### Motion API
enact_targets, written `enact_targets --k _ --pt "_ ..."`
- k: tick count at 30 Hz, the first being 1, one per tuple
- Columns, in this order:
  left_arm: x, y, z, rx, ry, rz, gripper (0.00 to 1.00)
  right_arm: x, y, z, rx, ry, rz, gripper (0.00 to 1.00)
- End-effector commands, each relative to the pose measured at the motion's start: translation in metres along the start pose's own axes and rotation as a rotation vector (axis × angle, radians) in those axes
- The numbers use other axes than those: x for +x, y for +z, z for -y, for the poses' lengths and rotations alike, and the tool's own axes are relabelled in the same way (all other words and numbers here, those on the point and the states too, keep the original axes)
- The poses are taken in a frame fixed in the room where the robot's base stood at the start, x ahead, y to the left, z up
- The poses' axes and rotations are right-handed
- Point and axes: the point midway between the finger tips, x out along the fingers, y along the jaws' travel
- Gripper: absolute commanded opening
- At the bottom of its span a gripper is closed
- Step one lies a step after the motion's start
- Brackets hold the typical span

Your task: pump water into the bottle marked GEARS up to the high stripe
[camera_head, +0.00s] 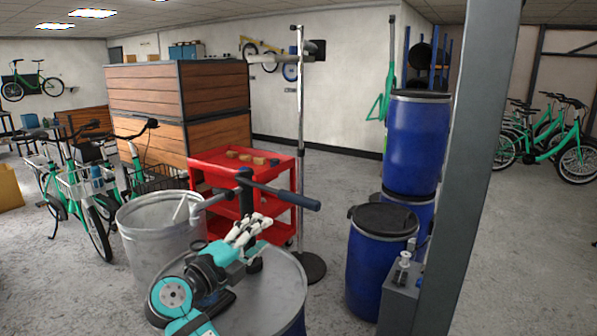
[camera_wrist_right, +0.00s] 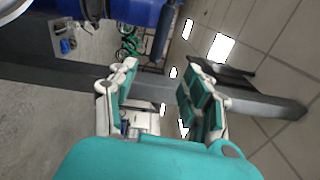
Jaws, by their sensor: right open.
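A drum (camera_head: 285,280) with a grey lid stands in front of me. A hand pump rises from it, with a dark upright column and a long blue-grey handle (camera_head: 290,196) pointing right. A spout (camera_head: 200,203) reaches left over the metal bin's rim. My right gripper (camera_head: 258,222) is above the drum lid, just below the handle in the picture, and looks empty. In the right wrist view its white fingers with teal pads (camera_wrist_right: 162,76) stand apart. I cannot make out a bottle marked GEARS or any stripe. My left gripper is not in view.
A metal bin (camera_head: 150,245) stands left of the drum. A red cart (camera_head: 215,165) with several small blocks and a pole on a round base (camera_head: 312,268) are behind. Blue barrels (camera_head: 375,265) and a grey post (camera_head: 465,150) bound the right. Green bikes (camera_head: 90,215) stand left.

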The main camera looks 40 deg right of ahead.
Motion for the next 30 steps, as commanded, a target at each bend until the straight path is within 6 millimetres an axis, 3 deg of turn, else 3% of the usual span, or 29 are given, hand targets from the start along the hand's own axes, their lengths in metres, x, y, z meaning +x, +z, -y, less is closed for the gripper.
enact_targets --k 3,8,24,30 --pt "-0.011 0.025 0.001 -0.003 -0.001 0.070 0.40 0.001 0.010 0.009 -0.010 0.043 0.012 0.49" --pt "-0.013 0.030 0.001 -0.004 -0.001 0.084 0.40 0.012 0.011 0.007 -0.012 0.048 0.013 0.49" --pt "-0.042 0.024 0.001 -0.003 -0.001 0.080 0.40 0.124 0.012 0.004 -0.012 0.044 0.011 0.49" --pt "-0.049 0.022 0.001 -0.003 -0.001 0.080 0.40 0.157 0.013 0.001 -0.012 0.044 0.013 0.49"
